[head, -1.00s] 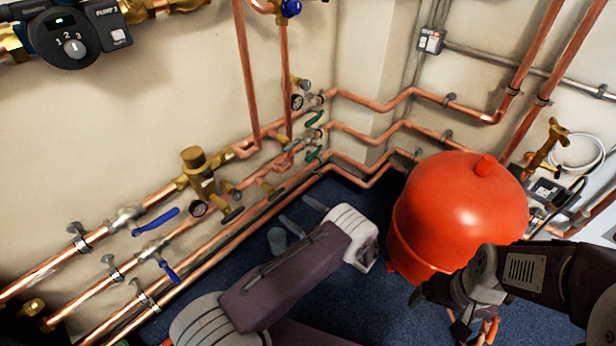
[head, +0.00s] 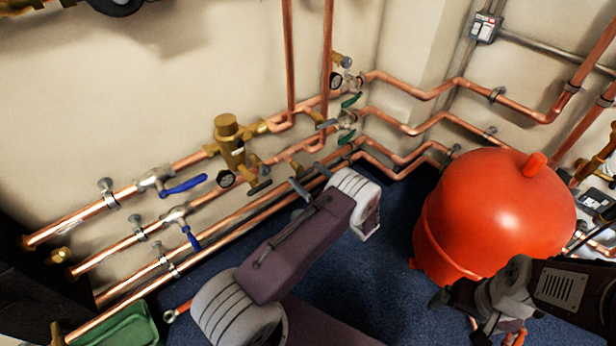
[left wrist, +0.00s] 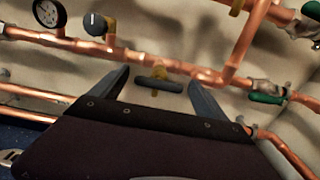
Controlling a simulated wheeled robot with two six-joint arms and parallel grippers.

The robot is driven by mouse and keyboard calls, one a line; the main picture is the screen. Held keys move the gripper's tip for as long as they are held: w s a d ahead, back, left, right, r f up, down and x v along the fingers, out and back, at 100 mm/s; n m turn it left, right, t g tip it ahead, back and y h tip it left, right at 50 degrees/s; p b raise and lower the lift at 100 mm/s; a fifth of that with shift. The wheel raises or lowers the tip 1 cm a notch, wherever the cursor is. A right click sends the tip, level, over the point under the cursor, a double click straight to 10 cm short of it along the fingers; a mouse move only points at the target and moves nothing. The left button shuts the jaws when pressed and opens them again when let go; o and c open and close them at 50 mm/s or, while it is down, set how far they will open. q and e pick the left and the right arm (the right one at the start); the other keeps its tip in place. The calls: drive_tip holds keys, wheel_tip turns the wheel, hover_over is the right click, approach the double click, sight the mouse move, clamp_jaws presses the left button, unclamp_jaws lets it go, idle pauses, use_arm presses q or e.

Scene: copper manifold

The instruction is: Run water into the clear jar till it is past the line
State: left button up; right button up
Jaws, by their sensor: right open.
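My left gripper (head: 309,180) is open and empty, its fingertips in front of the lower copper pipes. In the left wrist view its two fingers (left wrist: 156,90) stand apart on either side of a small brass tap with a grey bar handle (left wrist: 158,85); I cannot tell whether they touch it. The clear jar is not visible now; my left arm covers the floor where it stood. Its line and water level cannot be seen. My right gripper (head: 475,322) is open at the lower right, in front of the red tank, partly hidden by its own wrist.
The red tank (head: 490,215) stands on the blue floor at the right. Copper pipes with blue-lever valves (head: 184,186) and green-lever valves (head: 350,101) run along the wall. A green tray (head: 122,328) lies at the lower left. A pressure gauge (left wrist: 47,13) is left of the tap.

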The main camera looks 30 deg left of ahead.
use_arm(q)
drive_tip(key=c, duration=1.3)
drive_tip(key=shift+o, duration=0.2)
drive_tip(key=shift+r+n+p, duration=0.1)
drive_tip(key=shift+n+p, duration=0.25)
drive_tip(key=shift+n, duration=1.05)
drive_tip(key=o, duration=1.4)
drive_tip(key=shift+s+d, duration=0.1)
drive_tip(key=shift+d, duration=0.1)
drive_tip(key=p+v, duration=0.3)
drive_tip(key=v, duration=0.5)
drive_tip(key=shift+s+d+p, duration=0.15)
drive_tip(key=shift+d+p, duration=0.15)
